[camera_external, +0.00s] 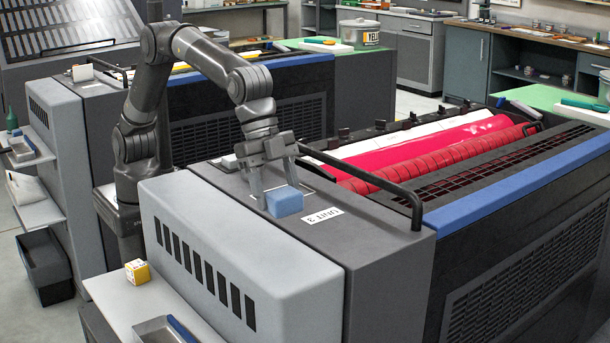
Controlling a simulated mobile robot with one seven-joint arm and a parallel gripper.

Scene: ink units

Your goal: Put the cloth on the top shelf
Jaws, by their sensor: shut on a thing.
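The cloth (285,202) looks like a small folded blue block. It is at the top of the near press unit (240,193), beside the "UNIT 3" label (323,215). My gripper (275,187) points down and is shut on the cloth, with one finger on its left and the other behind it. I cannot tell whether the cloth touches the surface or is just above it. The near unit's end has a light grey shelf (180,297). The unit behind has an upper shelf (28,158) and a lower shelf (45,214) at its left end.
A yellow box (137,271) and a grey tray with a blue-edged item (165,330) are on the near shelf. A black rail (385,180) stands right of my gripper, beside red rollers (430,155). A dark bin (43,265) stands below the far shelves. Unit 3's top is mostly clear.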

